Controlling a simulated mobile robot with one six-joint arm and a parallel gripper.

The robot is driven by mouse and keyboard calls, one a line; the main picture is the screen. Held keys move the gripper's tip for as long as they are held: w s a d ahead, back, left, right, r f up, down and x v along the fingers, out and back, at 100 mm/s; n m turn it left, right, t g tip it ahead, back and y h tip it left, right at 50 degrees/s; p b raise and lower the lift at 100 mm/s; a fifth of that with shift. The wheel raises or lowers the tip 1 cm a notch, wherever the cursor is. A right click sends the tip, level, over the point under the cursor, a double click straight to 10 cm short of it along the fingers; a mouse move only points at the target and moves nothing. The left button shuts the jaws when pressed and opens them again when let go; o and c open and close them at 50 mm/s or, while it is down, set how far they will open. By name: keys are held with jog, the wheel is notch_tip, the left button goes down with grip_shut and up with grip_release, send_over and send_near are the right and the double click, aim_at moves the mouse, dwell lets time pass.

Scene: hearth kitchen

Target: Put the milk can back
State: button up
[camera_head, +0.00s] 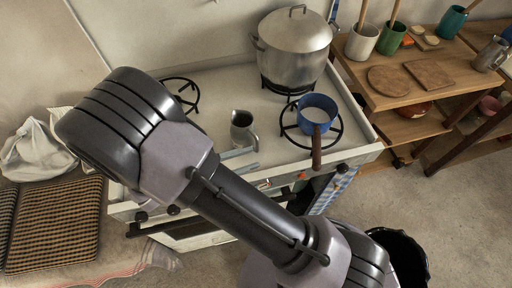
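A small grey metal can (243,130) with an open, dark mouth is on the white stove top, left of a blue saucepan. A second metal can (490,54) stands at the far right on the wooden shelf unit; I cannot tell from looks alone which is the milk can. My arm crosses the front of the stove and hides most of my gripper (241,160). Only pale grey finger parts show, just below the can on the stove. I cannot tell whether they touch it or how far apart they are.
The blue saucepan (317,112) with white contents sits on the right front burner, its handle pointing forward. A large lidded pot (293,50) stands behind it. Wooden shelves (440,100) with utensil crocks and boards are at right. A cloth bag (38,150) lies left.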

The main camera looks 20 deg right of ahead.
jog(key=s+d+r+m+t+y, duration=0.1)
jog(key=s+r+m+y, duration=0.3)
jog(key=r+m+y, duration=0.4)
jog(key=s+d+r+m+t+y, duration=0.1)
jog(key=s+d+r+m+y, duration=0.1)
jog(key=s+r+m+y, duration=0.3)
notch_tip(320, 180, up, 7)
jog(key=m+y, duration=0.3)
jog(key=m, duration=0.6)
jog(key=shift+d+r+y, duration=0.15)
jog(key=shift+d+y, duration=0.1)
jog(key=shift+y, duration=0.05)
jog(key=shift+s, duration=0.1)
